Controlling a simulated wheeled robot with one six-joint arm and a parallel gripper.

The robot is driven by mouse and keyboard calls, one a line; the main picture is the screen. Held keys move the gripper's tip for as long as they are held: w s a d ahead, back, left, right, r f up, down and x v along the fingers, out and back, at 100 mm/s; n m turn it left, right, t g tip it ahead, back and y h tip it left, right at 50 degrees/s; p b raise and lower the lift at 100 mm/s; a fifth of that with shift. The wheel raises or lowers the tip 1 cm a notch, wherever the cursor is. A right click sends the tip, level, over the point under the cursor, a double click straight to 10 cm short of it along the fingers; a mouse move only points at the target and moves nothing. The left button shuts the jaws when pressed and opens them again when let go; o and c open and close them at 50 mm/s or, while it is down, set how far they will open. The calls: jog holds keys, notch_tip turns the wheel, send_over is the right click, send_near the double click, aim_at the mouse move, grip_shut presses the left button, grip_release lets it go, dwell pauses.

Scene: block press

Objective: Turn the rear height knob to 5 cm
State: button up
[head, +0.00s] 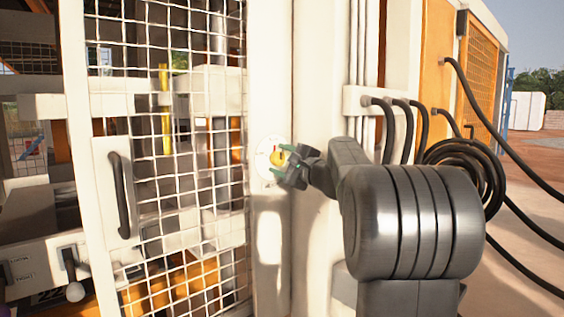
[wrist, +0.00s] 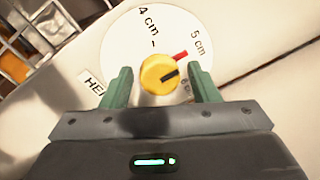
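The rear height knob (wrist: 158,76) is yellow with a short black bar on its face. It sits on a round white dial (wrist: 124,42) marked 4 cm and 5 cm. A red pointer at the knob's edge points up and right, toward the 5 cm label; the exact reading is hard to tell. In the head view the knob (head: 277,158) is on a white post beside the mesh door. My gripper (wrist: 158,72) is open, with one green finger on each side of the knob and visible gaps between. It also shows in the head view (head: 283,161).
A partly cut-off label (wrist: 92,84) is below left of the dial. In the head view a white mesh door (head: 185,120) with a black handle (head: 119,195) stands left of the post. Black cables (head: 470,165) hang at the right.

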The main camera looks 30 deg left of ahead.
jog(key=shift+d, duration=0.15)
jog(key=v, duration=1.3)
jog(key=shift+s+d+b, duration=0.2)
jog(key=shift+d+b, duration=0.05)
jog(key=shift+b, duration=0.05)
jog(key=shift+a, duration=0.1)
jog(key=x, duration=1.4)
jog(key=shift+f+p, duration=0.1)
jog(key=shift+p, duration=0.2)
jog(key=shift+d, duration=0.25)
